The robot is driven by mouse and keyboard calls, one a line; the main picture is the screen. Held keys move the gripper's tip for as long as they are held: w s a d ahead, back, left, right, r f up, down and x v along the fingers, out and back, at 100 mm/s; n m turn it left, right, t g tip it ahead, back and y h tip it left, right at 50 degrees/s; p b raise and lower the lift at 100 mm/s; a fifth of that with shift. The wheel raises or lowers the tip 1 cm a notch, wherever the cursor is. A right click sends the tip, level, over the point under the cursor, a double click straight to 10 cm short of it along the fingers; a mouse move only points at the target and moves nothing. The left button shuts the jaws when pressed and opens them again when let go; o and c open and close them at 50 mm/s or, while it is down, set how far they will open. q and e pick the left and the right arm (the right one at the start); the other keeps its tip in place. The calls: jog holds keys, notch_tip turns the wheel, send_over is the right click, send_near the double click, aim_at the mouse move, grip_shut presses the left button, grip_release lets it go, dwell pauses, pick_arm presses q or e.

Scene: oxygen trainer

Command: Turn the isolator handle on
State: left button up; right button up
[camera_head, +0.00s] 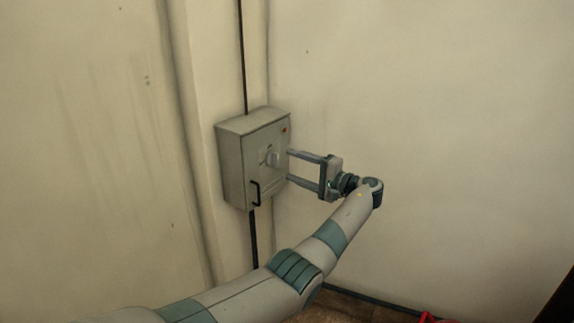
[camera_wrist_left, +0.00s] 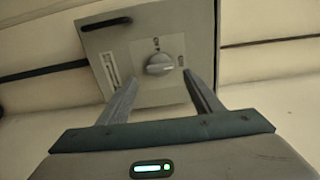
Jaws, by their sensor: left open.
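The isolator box (camera_head: 238,165) is a grey cabinet fixed to the wall. Its handle (camera_head: 272,158) is a light grey rotary knob on the front face. In the left wrist view the isolator handle (camera_wrist_left: 159,64) sits on a pale plate between small markings, just beyond the fingertips. My left gripper (camera_head: 288,166) is open and empty. Its two fingers point at the box front from the right, one higher and one lower. In the left wrist view the left gripper (camera_wrist_left: 160,82) has its fingers to either side of the handle, apart from it. My right gripper is not in view.
A black pull bar (camera_head: 255,193) is low on the box front, and a small red mark (camera_head: 284,130) is near its top right. A dark conduit (camera_head: 243,60) runs above and below the box. The wall to the right is bare. A red object (camera_head: 432,318) shows at the bottom edge.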

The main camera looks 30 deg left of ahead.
pick_arm(q)
jog(key=s+d+b, duration=0.1)
jog(key=d, duration=1.2)
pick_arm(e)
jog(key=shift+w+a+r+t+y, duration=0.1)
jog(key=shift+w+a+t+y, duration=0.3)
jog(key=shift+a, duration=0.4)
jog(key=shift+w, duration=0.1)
